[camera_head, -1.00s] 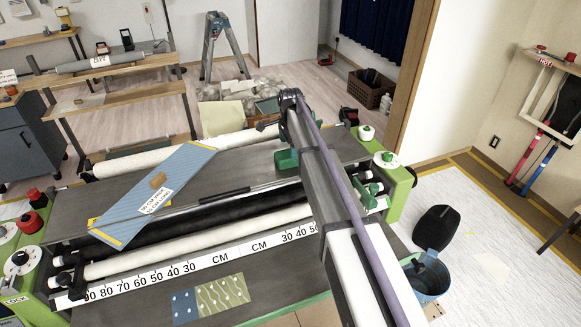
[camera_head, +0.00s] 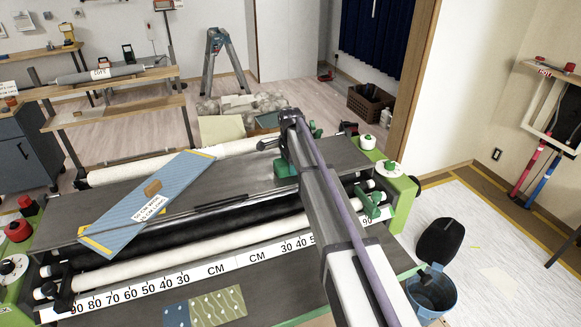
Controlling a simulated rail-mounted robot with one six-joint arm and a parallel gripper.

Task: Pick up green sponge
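A small green block (camera_head: 286,169) sits on the dark top of the pasting machine (camera_head: 235,185), just below and left of my arm's far end. It looks like the green sponge, but the arm partly covers it and I cannot be sure. My arm reaches from the lower right to the machine's middle, with its dark wrist end above the green block. My gripper (camera_head: 284,148) is near there, mostly hidden by the arm. Its fingers cannot be made out, and I cannot tell whether it touches the block.
White rollers and a number scale (camera_head: 185,279) run along the front. A blue bucket (camera_head: 432,292) and a black object (camera_head: 440,241) stand at right. White floor sheeting lies beyond.

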